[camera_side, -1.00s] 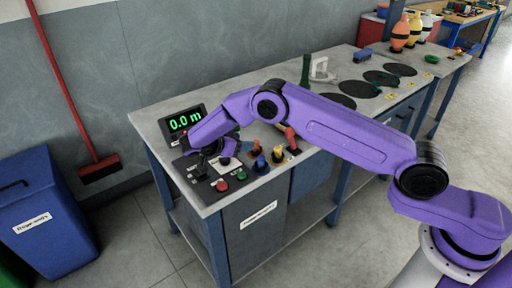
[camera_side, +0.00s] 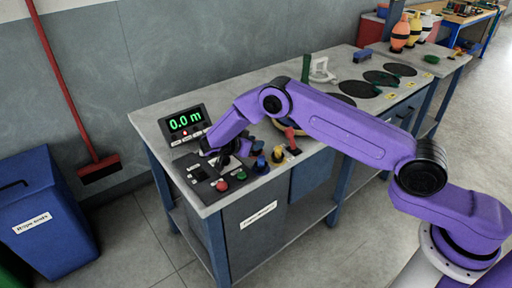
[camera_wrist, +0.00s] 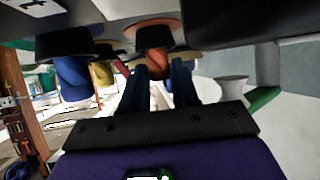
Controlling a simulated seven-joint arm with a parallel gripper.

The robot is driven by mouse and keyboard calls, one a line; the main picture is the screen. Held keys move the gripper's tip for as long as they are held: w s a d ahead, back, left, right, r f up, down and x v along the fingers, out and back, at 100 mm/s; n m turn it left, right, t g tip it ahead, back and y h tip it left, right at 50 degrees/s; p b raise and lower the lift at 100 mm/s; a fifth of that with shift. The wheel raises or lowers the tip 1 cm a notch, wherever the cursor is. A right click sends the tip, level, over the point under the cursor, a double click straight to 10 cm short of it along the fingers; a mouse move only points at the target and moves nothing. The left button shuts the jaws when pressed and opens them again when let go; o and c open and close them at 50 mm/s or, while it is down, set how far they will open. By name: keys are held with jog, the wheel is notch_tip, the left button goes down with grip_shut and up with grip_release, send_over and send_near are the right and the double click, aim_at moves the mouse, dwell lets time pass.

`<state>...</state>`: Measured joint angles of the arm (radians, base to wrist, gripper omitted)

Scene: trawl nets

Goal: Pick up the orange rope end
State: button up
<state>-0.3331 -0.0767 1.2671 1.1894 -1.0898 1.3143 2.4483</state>
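In the wrist view an orange rope end (camera_wrist: 156,60) shows between and just beyond my fingertips. Whether it lies between the fingers in depth I cannot tell. My gripper (camera_wrist: 160,72) is open, its dark fingers apart on either side of the orange piece. In the side view my gripper (camera_side: 255,148) points right, low over the left part of the bench, close to the coloured pieces. The orange rope end is mostly hidden by my arm there.
A blue piece (camera_wrist: 73,80) and a yellow piece (camera_wrist: 102,73) stand close beside the orange one. A red lever (camera_side: 294,136) is near them.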

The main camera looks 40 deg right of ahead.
grip_shut()
jog(key=shift+r, duration=0.1)
